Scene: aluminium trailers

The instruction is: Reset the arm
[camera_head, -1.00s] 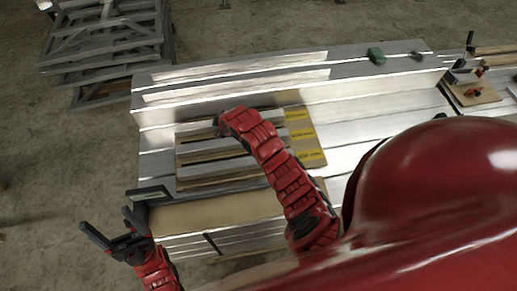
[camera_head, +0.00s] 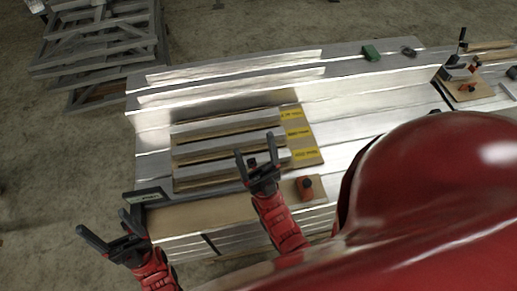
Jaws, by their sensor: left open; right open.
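My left gripper (camera_head: 108,238) is open and empty, off the left front corner of the aluminium workbench (camera_head: 350,98). Its fingers point up and left, over the floor. My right gripper (camera_head: 257,160) is open and appears empty, in front of the slotted wooden board with metal bars (camera_head: 222,150). Its fingers point away from me and overlap the board's front edge in the picture. I cannot tell how high it is above the bench.
Yellow labels (camera_head: 298,134) mark the board's right side. An orange-and-black part (camera_head: 306,187) sits on brown board right of my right gripper. A dark flat device (camera_head: 146,196) is at the bench's left corner. A green block (camera_head: 371,52) stands behind. Grey frames (camera_head: 105,45) are stacked back left.

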